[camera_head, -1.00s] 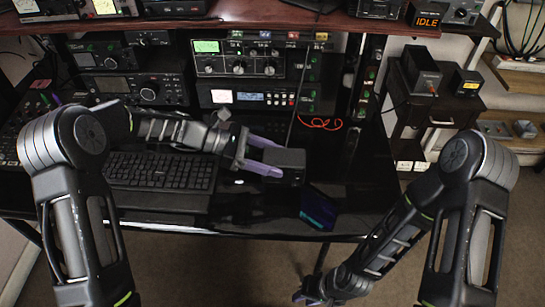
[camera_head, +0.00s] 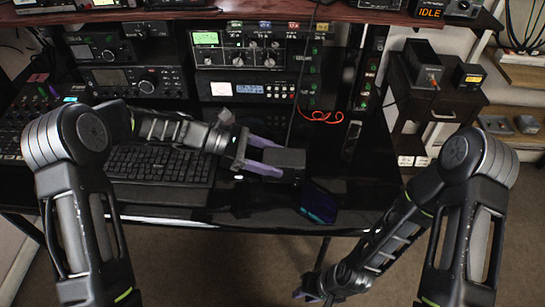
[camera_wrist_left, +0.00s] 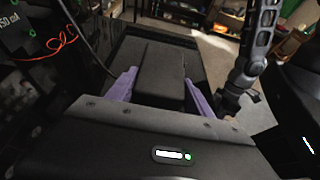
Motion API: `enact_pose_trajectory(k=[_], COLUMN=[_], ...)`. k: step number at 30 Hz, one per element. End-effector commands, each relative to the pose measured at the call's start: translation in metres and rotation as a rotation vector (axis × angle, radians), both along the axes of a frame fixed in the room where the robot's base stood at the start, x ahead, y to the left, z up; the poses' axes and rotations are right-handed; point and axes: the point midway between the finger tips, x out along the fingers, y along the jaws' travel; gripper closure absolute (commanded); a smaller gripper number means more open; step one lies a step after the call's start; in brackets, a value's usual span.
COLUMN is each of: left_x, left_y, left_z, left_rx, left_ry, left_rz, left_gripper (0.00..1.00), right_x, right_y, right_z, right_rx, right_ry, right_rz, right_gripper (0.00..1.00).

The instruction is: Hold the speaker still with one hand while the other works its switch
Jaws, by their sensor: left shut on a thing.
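The speaker (camera_head: 284,157) is a small black box on the black desk, right of the keyboard. My left gripper (camera_head: 268,156) is around it from the left, one purple finger on each side. In the left wrist view the dark box (camera_wrist_left: 158,75) sits between the two purple fingers (camera_wrist_left: 158,90), which are shut on it. The switch cannot be made out. My right gripper (camera_head: 306,291) hangs low in front of the desk, well away from the speaker; its fingers are too small and dark to read.
A keyboard (camera_head: 160,165) lies left of the speaker. A dark tablet-like screen (camera_head: 317,203) stands close by at the front right. Radio units (camera_head: 240,54) line the back under a shelf, with a red cable (camera_head: 322,116). The desk's front edge (camera_head: 260,230) lies between the right gripper and the speaker.

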Motion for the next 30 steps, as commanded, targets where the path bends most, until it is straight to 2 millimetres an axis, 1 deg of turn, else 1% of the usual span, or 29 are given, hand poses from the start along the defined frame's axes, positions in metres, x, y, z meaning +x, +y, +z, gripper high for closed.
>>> enact_pose_trajectory(k=[18,30], left_x=[0.0,0.0], left_y=[0.0,0.0], left_z=[-0.018,-0.019], left_rx=[-0.002,0.0], left_ry=[-0.001,0.0], left_rz=[0.0,0.0], left_gripper=[0.76,0.76], right_x=[0.0,0.0], right_y=[0.0,0.0], right_z=[-0.012,-0.012], right_rx=[0.0,0.0], right_ry=[0.0,0.0], right_rz=[0.001,0.001], right_gripper=[0.73,0.73])
